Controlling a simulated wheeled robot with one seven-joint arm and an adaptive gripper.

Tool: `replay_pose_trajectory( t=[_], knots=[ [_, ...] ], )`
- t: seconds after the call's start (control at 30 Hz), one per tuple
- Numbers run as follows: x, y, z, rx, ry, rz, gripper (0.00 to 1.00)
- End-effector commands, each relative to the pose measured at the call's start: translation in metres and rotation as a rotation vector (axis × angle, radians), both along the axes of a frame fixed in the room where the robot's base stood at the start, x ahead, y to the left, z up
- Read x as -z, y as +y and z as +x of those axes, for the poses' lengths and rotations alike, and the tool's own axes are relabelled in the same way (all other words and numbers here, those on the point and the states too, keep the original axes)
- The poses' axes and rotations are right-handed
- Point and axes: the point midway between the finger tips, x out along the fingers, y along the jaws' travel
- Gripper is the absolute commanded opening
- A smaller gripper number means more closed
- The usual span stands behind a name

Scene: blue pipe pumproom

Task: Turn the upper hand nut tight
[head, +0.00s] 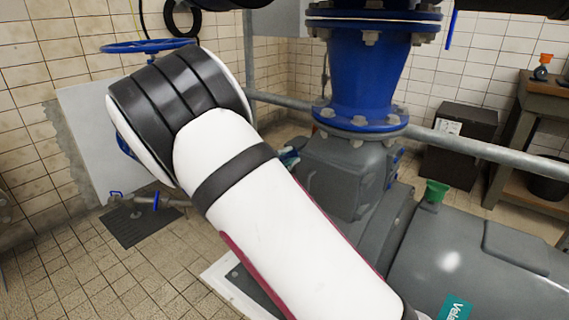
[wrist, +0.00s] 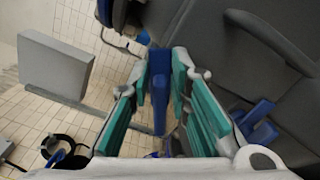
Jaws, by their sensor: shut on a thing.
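In the wrist view a blue hand nut (wrist: 159,88) stands between the teal pads of my gripper (wrist: 160,92). The pads are shut on it from both sides. A second blue hand nut (wrist: 256,118) sits to the right, outside the fingers, beside the dark grey pump body (wrist: 225,50). In the head view my white arm covers most of my gripper and the hand nut it holds. Only a small teal and grey part of the gripper (head: 289,157) shows beside the grey pump housing (head: 335,178). The turn angle of the held nut cannot be told.
A blue flanged pipe (head: 365,80) rises from the pump housing. A grey rail (head: 480,150) runs behind it. A blue handwheel (head: 150,46) is at upper left. The tiled floor at left is mostly clear.

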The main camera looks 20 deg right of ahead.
Motion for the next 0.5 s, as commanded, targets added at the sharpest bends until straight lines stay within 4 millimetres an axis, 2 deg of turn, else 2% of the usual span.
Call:
replay_pose_trajectory(
  t=[0.03, 0.5],
  knots=[
    [0.0061, 0.0004, -0.0006, 0.0, -0.033, 0.027, 0.0],
    [0.0137, -0.0009, -0.003, 0.0, -0.283, 0.214, 0.0]
  ],
)
